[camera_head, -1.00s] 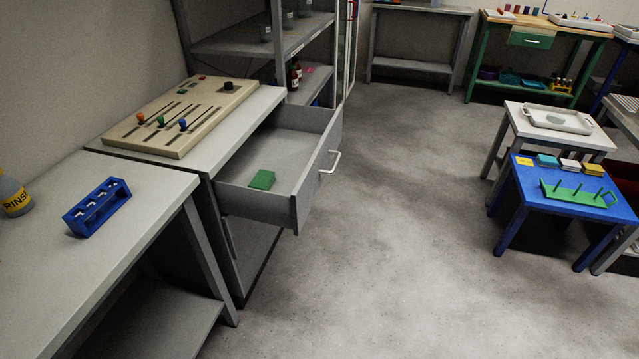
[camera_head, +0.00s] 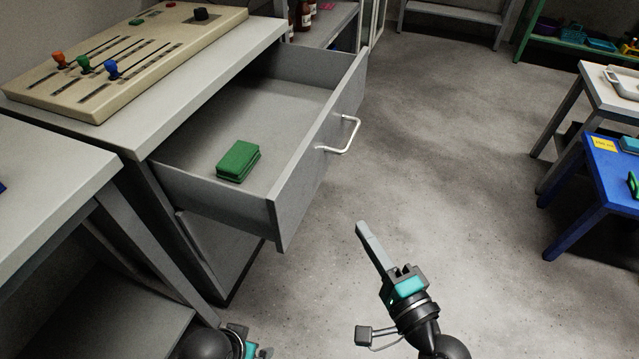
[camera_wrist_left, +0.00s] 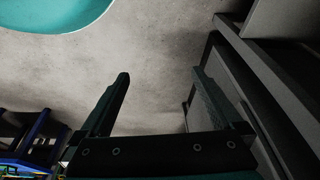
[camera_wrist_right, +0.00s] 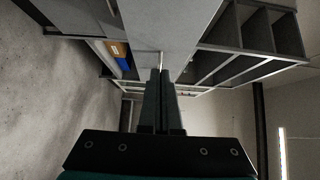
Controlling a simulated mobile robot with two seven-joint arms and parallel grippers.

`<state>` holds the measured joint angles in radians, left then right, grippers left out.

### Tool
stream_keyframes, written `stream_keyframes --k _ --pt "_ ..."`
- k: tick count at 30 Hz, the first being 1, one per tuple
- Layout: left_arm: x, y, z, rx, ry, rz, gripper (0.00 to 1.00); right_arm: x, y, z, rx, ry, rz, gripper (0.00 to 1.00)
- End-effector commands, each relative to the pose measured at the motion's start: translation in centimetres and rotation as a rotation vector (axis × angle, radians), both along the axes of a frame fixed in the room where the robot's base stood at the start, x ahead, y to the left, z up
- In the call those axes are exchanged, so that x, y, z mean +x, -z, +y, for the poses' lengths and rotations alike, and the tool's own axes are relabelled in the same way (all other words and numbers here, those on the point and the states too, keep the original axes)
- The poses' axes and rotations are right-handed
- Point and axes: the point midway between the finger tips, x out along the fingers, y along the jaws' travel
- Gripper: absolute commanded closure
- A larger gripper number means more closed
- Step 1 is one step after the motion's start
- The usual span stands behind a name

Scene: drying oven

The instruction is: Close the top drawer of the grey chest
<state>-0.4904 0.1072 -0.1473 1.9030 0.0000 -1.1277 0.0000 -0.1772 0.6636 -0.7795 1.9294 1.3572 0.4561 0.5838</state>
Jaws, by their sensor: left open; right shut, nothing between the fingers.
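The grey chest (camera_head: 218,262) stands at the left in the head view. Its top drawer (camera_head: 285,205) is pulled well out, with a silver bar handle (camera_head: 345,138) on its front. A green block (camera_head: 238,160) lies inside the drawer. My right gripper (camera_head: 362,230) is shut and empty, in front of the drawer and apart from it, below the handle in the picture. In the right wrist view its fingers (camera_wrist_right: 160,75) are together, pointing toward a grey panel. My left gripper (camera_wrist_left: 160,85) is open and empty in the left wrist view, above floor beside grey furniture.
A beige control panel (camera_head: 120,60) with coloured sliders rests on the chest top. A grey table (camera_head: 50,200) adjoins the chest at the left. A blue table (camera_head: 600,190) stands at the right. The floor (camera_head: 450,150) between is clear.

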Motion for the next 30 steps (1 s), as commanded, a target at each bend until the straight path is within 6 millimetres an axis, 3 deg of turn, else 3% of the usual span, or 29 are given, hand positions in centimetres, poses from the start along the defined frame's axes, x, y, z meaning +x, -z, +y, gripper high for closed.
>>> stream_keyframes --k 5,19,24,30 --pt "0.1 -0.3 0.0 0.000 0.000 -0.004 0.00 1.5 -0.2 0.8 0.008 0.001 -0.002 1.00" --pt "0.7 -1.6 -0.1 -0.004 -0.001 -0.028 0.00 9.1 -0.1 4.7 0.004 0.000 -0.003 1.00" --pt "0.7 -1.8 -0.2 -0.004 -0.001 -0.028 0.00 9.7 -0.2 7.1 0.005 -0.001 -0.001 1.00" --pt "0.8 -2.1 -0.2 -0.005 0.000 -0.031 0.00 10.1 -0.1 8.3 0.003 0.000 -0.001 1.00"
